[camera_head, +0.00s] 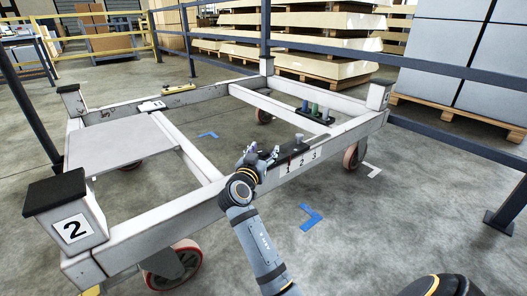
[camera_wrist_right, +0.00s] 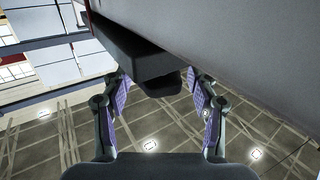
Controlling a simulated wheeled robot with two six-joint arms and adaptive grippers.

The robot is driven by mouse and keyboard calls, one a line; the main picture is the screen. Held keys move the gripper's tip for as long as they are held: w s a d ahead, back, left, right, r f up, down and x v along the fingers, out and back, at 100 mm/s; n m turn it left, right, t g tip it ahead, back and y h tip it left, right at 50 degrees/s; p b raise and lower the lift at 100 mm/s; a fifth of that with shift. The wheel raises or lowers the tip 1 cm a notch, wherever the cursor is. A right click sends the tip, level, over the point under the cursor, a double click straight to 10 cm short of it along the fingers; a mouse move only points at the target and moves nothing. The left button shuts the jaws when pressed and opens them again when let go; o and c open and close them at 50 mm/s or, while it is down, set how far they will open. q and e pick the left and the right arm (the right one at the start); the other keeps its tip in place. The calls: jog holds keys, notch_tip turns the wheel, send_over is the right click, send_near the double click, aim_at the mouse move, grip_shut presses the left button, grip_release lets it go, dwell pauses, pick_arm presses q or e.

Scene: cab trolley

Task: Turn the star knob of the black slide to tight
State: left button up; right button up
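The black slide (camera_head: 297,152) lies on the front beam of the white trolley frame, above the printed numbers 1, 2, 3 (camera_head: 300,164). A small grey upright piece (camera_head: 299,138) stands near its right part; I cannot tell if it is the star knob. My right gripper (camera_head: 262,153) is at the slide's left end. In the right wrist view, its fingers (camera_wrist_right: 158,108) are spread apart, with a black block with a blunt end (camera_wrist_right: 145,62) above and between them. I cannot tell whether they touch it. No star shape shows clearly. My left gripper is not in view.
A grey panel (camera_head: 118,144) fills the trolley's left part. Green and dark pegs (camera_head: 315,110) stand on the right cross beam. A corner post marked 2 (camera_head: 70,222) rises at front left. Blue railings (camera_head: 440,70) run behind. The floor in front is open.

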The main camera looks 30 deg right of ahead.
aim_at(263, 150)
notch_tip(263, 150, up, 10)
jog(key=shift+r, duration=0.1)
dwell(0.4)
